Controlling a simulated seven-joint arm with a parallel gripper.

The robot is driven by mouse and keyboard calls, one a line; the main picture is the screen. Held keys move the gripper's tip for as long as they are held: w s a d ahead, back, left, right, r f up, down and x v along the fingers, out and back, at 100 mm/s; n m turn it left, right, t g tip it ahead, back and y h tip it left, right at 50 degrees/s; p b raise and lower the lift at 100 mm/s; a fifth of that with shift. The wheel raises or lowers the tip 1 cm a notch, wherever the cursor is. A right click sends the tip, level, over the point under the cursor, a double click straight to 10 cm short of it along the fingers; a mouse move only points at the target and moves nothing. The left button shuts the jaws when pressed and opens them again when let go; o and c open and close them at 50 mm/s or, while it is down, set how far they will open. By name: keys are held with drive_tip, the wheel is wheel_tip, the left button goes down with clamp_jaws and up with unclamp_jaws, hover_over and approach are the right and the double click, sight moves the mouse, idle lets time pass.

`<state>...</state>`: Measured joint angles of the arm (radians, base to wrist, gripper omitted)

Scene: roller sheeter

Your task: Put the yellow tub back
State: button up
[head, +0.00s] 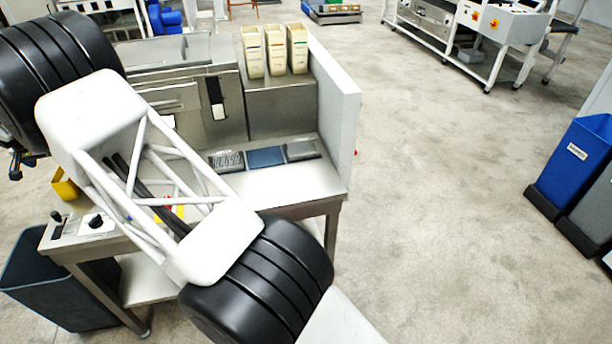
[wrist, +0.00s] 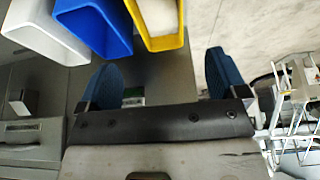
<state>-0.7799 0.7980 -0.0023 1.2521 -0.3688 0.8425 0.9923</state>
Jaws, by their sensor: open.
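My gripper (wrist: 162,75) shows in the wrist view with its two blue-padded fingers spread apart and nothing between them. The yellow tub (wrist: 180,42) is at the top of the wrist view, beyond the fingertips and apart from them. It has something white inside, and its far part is cut off by the frame. In the head view, a small yellow piece (head: 65,187) shows left of my arm; I cannot tell whether it is the same tub. My gripper cannot be made out in the head view.
A blue tub (wrist: 122,42) and a white tub (wrist: 45,42) stand beside the yellow one. Three beige bins (head: 275,55) stand on the steel machine. Three dark trays (head: 265,157) lie on its table. A dark bin (head: 50,290) stands lower left.

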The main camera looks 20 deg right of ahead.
drive_tip(key=s+d+r, duration=0.1)
drive_tip(key=d+r, duration=0.7)
drive_tip(key=d, duration=0.5)
drive_tip(key=s+d+r, duration=0.1)
drive_tip(key=d+r, duration=0.6)
drive_tip(key=d, duration=0.6)
drive_tip(key=s+d+r, duration=0.3)
drive_tip(key=s+d, duration=0.1)
drive_tip(key=d, duration=0.4)
drive_tip(key=s+d+r+g, duration=0.1)
drive_tip(key=s+d+r, duration=0.3)
drive_tip(key=d, duration=0.4)
drive_tip(key=s+d+r, duration=0.3)
drive_tip(key=s+d, duration=0.1)
drive_tip(key=d, duration=0.4)
drive_tip(key=s+d+r, duration=0.1)
drive_tip(key=s+d, duration=0.8)
drive_tip(key=d, duration=0.1)
drive_tip(key=s+d+f, duration=0.2)
drive_tip(key=s+d, duration=0.3)
drive_tip(key=s, duration=0.5)
drive_tip(key=s+d+f, duration=0.3)
drive_tip(key=s+d, duration=0.3)
drive_tip(key=s, duration=0.5)
drive_tip(key=s+d+f, duration=0.2)
drive_tip(key=s+d, duration=0.4)
drive_tip(key=s, duration=0.5)
drive_tip(key=shift+d+f+g, duration=0.2)
drive_tip(key=shift+f+g, duration=0.05)
drive_tip(key=shift+g, duration=0.15)
